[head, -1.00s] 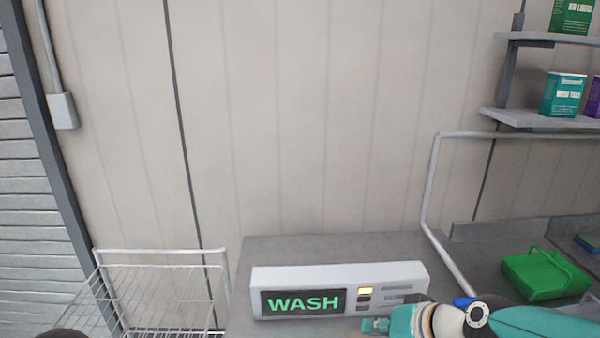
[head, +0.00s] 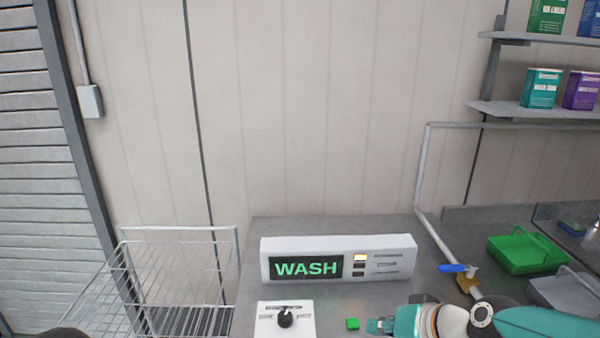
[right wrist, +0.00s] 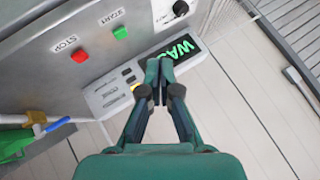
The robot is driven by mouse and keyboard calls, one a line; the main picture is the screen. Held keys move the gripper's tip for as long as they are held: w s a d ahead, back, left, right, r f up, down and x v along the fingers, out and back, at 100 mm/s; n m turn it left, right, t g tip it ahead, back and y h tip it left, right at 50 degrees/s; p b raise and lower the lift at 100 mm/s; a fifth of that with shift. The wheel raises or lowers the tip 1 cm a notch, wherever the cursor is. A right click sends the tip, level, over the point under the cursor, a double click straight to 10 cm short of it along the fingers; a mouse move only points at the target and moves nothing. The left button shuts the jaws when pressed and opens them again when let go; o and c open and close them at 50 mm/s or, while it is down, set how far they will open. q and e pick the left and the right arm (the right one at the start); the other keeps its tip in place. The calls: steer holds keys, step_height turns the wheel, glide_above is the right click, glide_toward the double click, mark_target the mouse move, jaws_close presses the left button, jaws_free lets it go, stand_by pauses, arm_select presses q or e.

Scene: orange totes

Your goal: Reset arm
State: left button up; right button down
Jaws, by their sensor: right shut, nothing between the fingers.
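My right gripper (head: 380,326) is at the bottom of the head view, pointing left, just right of a small green button (head: 352,323). Its teal arm comes in from the right. In the right wrist view the fingertips (right wrist: 159,72) are together, with nothing between them. There they appear in front of the white WASH display unit (right wrist: 118,92), with the lit word beside them. In the head view the WASH unit (head: 338,258) stands upright behind the gripper. I cannot tell how far apart they are. My left gripper does not show.
A black knob (head: 285,318) is left of the green button. The right wrist view shows a red STOP button (right wrist: 80,56). A wire rack (head: 180,286) stands left. A pipe with a blue-handled valve (head: 452,268) and a green tray (head: 528,256) are right. Shelves (head: 520,112) hold several boxes.

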steer(key=s+f+g+h+b, duration=0.1)
steer(key=s+f+g+b, duration=0.15)
steer(key=f, duration=1.05)
steer(key=s+f+g+b, duration=0.2)
steer(key=f+g+b, duration=0.1)
steer(key=f, duration=1)
arm_select(q)
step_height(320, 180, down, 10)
steer(key=b, duration=0.3)
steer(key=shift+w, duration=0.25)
arm_select(e)
steer(key=s+a+f, duration=0.1)
steer(key=s+f, duration=0.5)
steer(key=f, duration=0.4)
steer(key=s+f+g, duration=0.1)
steer(key=s+f, duration=0.6)
steer(key=f, duration=0.4)
steer(key=shift+s+a+h, duration=0.3)
steer(key=shift+a, duration=0.05)
